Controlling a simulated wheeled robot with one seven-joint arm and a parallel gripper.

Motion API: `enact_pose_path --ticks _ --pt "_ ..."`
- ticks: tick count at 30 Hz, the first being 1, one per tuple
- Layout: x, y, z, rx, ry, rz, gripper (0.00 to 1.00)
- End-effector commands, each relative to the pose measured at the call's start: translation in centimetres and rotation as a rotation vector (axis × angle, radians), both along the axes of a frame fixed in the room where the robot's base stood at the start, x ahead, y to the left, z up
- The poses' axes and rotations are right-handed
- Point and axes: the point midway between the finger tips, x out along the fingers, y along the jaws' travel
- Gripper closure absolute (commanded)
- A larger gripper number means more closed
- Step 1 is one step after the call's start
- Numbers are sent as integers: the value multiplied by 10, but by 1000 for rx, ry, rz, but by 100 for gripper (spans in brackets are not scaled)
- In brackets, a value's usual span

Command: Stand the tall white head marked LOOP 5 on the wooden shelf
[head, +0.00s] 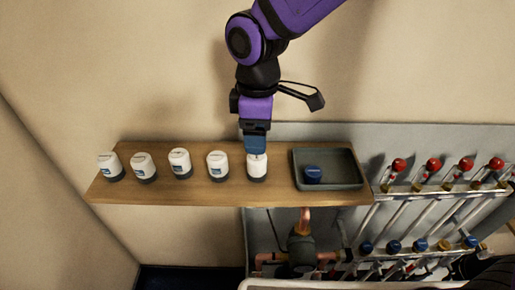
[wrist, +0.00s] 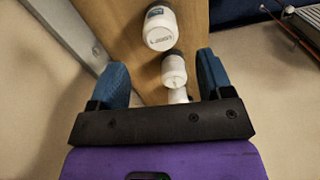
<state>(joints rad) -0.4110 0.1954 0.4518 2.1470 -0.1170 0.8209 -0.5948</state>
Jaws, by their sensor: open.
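Several white heads with dark bases stand in a row on the wooden shelf (head: 200,190). The rightmost white head (head: 257,168) stands upright right under my gripper (head: 256,150); its top is partly hidden by the fingers. The marks are too small to read, so I cannot tell for sure which is LOOP 5. In the wrist view my gripper (wrist: 163,68) is open, with blue fingers apart. A white head (wrist: 173,70) shows between the fingers, another white head (wrist: 160,30) beyond them, and a third is mostly hidden by the gripper body. I cannot tell whether the fingers touch anything.
A dark grey tray (head: 345,182) holding a blue cap (head: 313,174) sits at the shelf's right end. Other white heads (head: 218,165) stand close to the left. Pipes with red knobs (head: 433,164) and blue knobs are at the right. A wall stands behind.

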Motion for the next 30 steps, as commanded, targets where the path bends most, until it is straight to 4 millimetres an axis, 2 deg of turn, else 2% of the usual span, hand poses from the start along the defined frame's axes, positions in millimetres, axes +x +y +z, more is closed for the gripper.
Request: enact_pose_path --ticks 3,6,17,20,23,30 --pt "0 0 18 1 -2 0 27" --pt "0 0 26 0 -1 0 27" --pt "0 -1 32 0 0 -2 27" --pt "2 -9 37 1 -13 -33 27" --pt "7 -33 50 3 -44 -120 27" --pt "7 -126 95 36 -157 -478 27"
